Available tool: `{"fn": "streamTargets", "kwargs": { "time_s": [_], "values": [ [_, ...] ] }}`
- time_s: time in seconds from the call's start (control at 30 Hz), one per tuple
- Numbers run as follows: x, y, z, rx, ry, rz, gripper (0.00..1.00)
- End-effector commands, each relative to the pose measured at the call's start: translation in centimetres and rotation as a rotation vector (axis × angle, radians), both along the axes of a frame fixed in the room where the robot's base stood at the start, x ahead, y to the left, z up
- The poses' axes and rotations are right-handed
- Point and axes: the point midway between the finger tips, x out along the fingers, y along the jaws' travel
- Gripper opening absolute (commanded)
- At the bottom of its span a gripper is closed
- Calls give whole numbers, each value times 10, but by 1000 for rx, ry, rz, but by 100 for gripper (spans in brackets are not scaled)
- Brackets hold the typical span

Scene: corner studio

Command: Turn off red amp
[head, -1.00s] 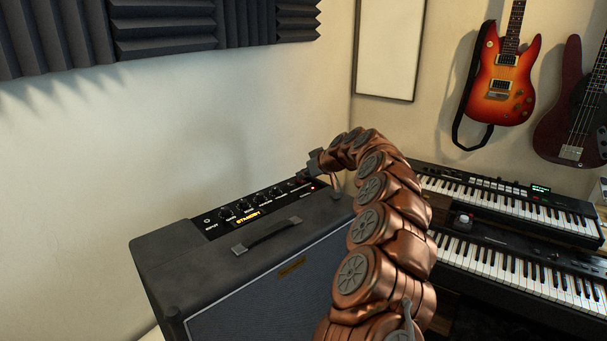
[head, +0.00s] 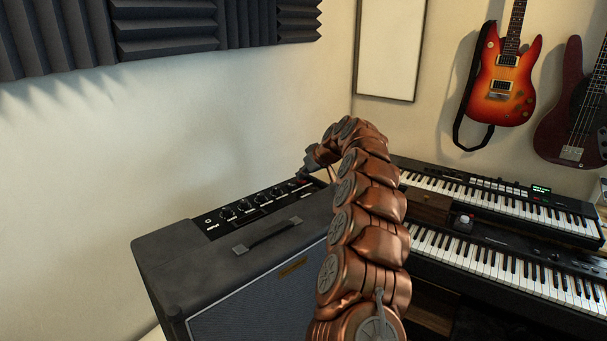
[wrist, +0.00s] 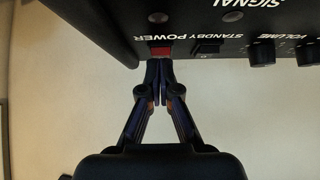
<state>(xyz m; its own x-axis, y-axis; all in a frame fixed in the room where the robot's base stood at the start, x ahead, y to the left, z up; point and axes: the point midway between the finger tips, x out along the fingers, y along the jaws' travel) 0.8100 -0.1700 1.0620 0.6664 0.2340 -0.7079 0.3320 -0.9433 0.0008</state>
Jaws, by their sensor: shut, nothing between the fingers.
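The amp (head: 165,247) is dark grey with a blue-grey grille, not red, and stands against the wall at lower left in the head view. Its black control panel (head: 222,228) runs along the top back edge and carries several knobs. In the wrist view, the red power switch (wrist: 161,50) sits at the panel edge, beside the black standby switch (wrist: 207,49). The panel lamps look dark. My gripper (wrist: 160,62) is shut and empty, its fingertips at the red switch; I cannot tell if they touch. In the head view, my gripper (head: 303,176) is over the panel's right end.
Two keyboards (head: 480,262) stand on a rack at right, close to my arm. A sunburst guitar (head: 497,85) and a dark red bass (head: 572,130) hang on the wall. Acoustic foam (head: 165,35) covers the upper left wall.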

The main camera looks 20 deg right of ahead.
Motion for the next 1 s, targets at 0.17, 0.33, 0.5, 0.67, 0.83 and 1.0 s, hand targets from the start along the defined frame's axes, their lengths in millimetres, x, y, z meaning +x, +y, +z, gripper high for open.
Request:
{"fn": "streamTargets", "kwargs": {
  "time_s": [0.17, 0.33, 0.5, 0.67, 0.83, 1.0],
  "values": [
    [5, 3, -4, -2, 9, 2, 0],
    [6, 5, -2, -1, 6, 4, 0],
    [6, 5, 0, 0, 3, 5, 0],
    [8, 5, 12, -2, 1, 4, 0],
    [10, 5, 38, -4, 2, 3, 0],
    [-1, 2, 55, -1, -1, 3, 0]
  ]
}}
